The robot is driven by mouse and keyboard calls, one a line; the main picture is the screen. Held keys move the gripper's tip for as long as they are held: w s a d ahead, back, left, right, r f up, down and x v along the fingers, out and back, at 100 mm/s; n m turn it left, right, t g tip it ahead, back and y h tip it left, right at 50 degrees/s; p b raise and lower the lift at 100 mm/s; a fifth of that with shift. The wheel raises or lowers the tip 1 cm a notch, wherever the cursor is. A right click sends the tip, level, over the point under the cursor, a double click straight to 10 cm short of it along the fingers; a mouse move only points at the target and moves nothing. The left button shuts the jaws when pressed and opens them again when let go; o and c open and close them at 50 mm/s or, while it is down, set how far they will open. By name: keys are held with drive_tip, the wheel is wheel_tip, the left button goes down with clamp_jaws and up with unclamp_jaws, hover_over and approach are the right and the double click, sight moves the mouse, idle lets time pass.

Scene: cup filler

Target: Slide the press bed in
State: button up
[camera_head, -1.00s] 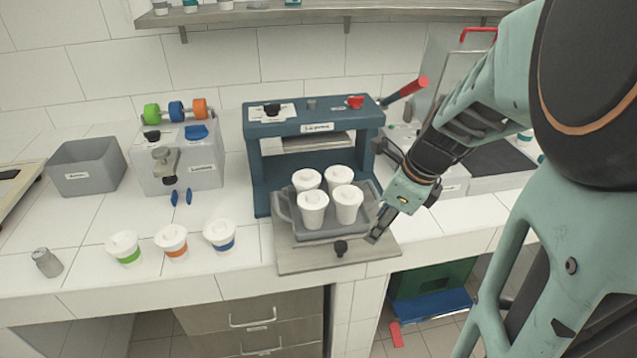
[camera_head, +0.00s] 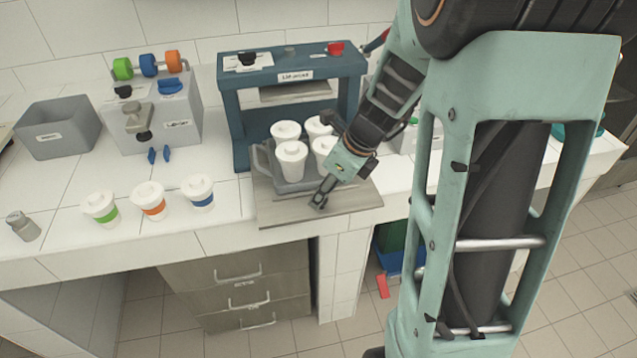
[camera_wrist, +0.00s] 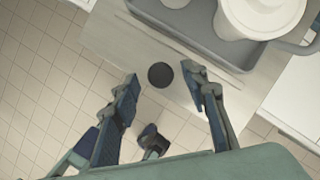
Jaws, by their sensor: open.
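The press bed (camera_head: 355,203) is a flat grey-brown plate sticking out from the front of the blue lid press (camera_head: 296,75). A grey tray (camera_head: 262,160) with several white lidded cups (camera_head: 291,160) rests on it. My gripper (camera_head: 321,192) is over the bed's front part, pointing down. In the wrist view the bed (camera_wrist: 120,36) has a round black knob (camera_wrist: 160,75) near its front edge. My gripper (camera_wrist: 161,79) is open, with one finger on each side of the knob and gaps showing. The knob is hidden by my gripper in the head view.
Three lidded cups with green (camera_head: 101,207), orange (camera_head: 149,201) and blue (camera_head: 198,193) bands stand to the left. A grey machine (camera_head: 160,115) and a grey bin (camera_head: 58,128) are behind them. Below the counter are drawers (camera_head: 240,290).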

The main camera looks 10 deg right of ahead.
drive_tip(key=shift+w+a+f, duration=0.15)
drive_tip(key=shift+f, duration=0.45)
clamp_jaws()
